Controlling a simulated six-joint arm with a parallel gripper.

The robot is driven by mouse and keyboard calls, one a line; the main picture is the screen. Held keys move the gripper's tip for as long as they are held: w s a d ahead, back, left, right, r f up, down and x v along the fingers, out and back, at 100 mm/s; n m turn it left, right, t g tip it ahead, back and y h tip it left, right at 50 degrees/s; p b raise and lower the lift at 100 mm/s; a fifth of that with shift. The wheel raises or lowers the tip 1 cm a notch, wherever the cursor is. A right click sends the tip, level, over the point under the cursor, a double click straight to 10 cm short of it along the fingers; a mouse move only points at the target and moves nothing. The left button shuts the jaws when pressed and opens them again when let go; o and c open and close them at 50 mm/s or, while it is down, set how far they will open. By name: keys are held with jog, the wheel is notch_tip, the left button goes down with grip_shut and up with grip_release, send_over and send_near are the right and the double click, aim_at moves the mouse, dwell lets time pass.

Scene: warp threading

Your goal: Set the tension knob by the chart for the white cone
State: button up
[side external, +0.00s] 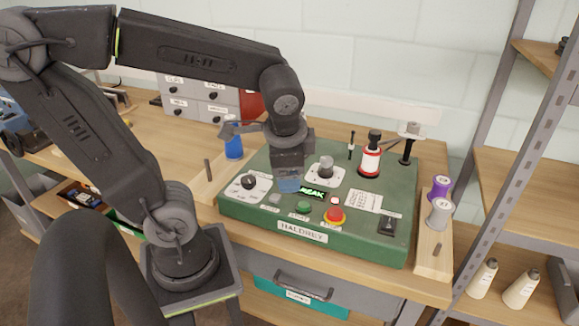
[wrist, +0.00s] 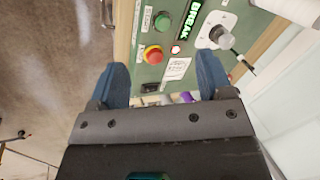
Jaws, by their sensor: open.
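The green machine (side external: 240,207) has two knobs on white dial plates: a black one (side external: 249,182) at left and a grey one (side external: 326,167) near the middle. The grey knob also shows in the wrist view (wrist: 225,40). I cannot tell which sets tension. A printed chart (side external: 363,202) lies on the panel, too small to read; it also shows in the wrist view (wrist: 176,69). A red-and-white cone (side external: 370,162) stands on the machine; cream-white cones (side external: 482,278) stand on the lower right shelf. My gripper (side external: 289,184) is open and empty above the panel, between the knobs, its blue fingers (wrist: 161,65) apart.
A lit BREAK display (side external: 312,193), green button (side external: 303,207), red-and-yellow stop button (side external: 334,215) and black switch (side external: 388,225) sit on the panel. Purple (side external: 440,187) and grey (side external: 439,214) cones stand at right, a blue one (side external: 233,146) behind left. A thread post (side external: 406,150) rises at back right.

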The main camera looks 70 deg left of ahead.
jog(key=d+n+t+h, duration=0.1)
jog(key=s+d+r+n+t+h, duration=0.1)
jog(key=d+r+n+t+h, duration=0.1)
jog(key=d, duration=0.1)
jog(key=shift+s+r, duration=0.2)
jog(key=shift+s, duration=0.05)
jog(key=shift+d+r+n+t, duration=0.2)
jog(key=shift+d+n+t, duration=0.05)
jog(key=shift+n+t, duration=0.05)
jog(key=shift+c, duration=0.8)
jog(key=shift+w+a+r, duration=0.1)
jog(key=shift+w+r, duration=0.15)
jog(key=shift+c, duration=0.5)
jog(key=m+g, duration=0.6)
jog(key=m, duration=0.1)
send_over(326, 158)
notch_tip(326, 158, down, 13)
jog(key=shift+f, duration=0.1)
jog(key=c, duration=0.9)
